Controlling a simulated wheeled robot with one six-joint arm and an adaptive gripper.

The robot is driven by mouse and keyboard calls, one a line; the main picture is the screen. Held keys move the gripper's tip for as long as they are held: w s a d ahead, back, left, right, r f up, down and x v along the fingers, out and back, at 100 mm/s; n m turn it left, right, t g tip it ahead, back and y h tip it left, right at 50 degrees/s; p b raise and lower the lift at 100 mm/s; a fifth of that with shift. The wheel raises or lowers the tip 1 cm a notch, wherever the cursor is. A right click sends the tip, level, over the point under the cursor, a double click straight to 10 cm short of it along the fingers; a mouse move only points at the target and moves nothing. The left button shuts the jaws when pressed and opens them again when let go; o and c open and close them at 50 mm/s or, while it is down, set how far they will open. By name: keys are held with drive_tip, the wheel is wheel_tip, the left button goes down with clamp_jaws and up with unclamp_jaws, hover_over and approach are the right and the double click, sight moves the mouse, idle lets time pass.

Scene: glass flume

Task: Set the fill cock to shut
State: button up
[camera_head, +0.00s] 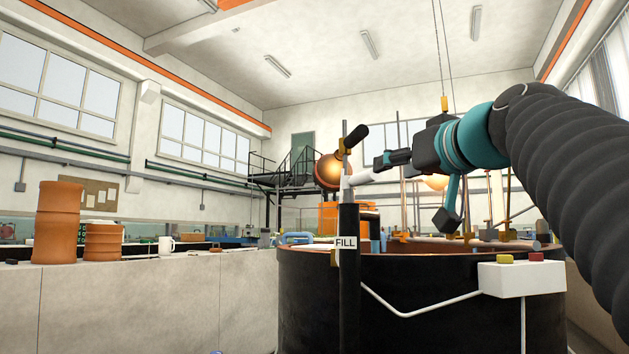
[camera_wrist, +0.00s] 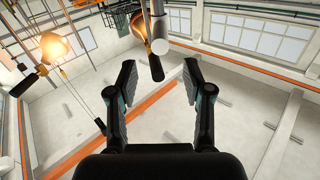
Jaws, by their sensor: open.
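The fill cock has a brass body (camera_head: 342,151) and a black lever grip (camera_head: 356,136) that slants up to the right. It is on a thin grey upright above a thick black pipe with a white FILL label (camera_head: 346,243). My gripper (camera_head: 382,163) is open and empty, just right of the cock and slightly below the grip, pointing left. In the wrist view, the black grip (camera_wrist: 156,68) shows ahead between the fingertips of my gripper (camera_wrist: 160,80), beside a white round pipe end (camera_wrist: 160,46). I see no contact. The cock's inner state cannot be told.
A large dark round tank (camera_head: 430,290) stands below my arm, with a white box (camera_head: 521,280) carrying a yellow and a red button. A white pipe (camera_head: 372,173) runs close under my gripper.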

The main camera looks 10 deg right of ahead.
sight(361, 179)
drive_tip(key=p+x, duration=0.2)
drive_tip(key=x, duration=1.1)
drive_tip(key=shift+p, duration=0.4)
clamp_jaws()
